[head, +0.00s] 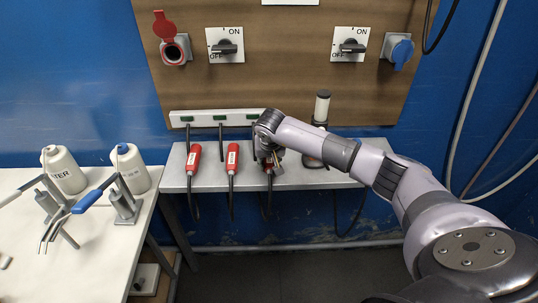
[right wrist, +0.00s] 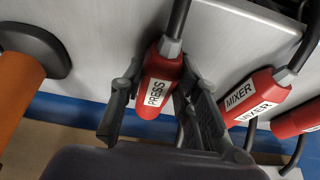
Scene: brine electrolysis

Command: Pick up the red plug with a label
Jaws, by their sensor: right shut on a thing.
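Several red plugs stand along the grey shelf. In the head view, the left plug (head: 194,158) and the middle plug (head: 232,158) show clearly, with white labels and black cables hanging down. A third red plug (head: 269,169) is largely hidden by my right gripper (head: 272,161). In the right wrist view, my right gripper (right wrist: 157,92) is shut on a red plug (right wrist: 152,108) with a white label that seems to read PRESS. A finger is on each side of it. Another red plug, labelled MIXER (right wrist: 250,92), is beside it, apart from the fingers. My left gripper is not in view.
The shelf (head: 310,178) runs below a wooden panel with ON/OFF switches, a red socket (head: 173,50) and a blue socket (head: 399,52). A white table (head: 30,260) with bottles is at the left.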

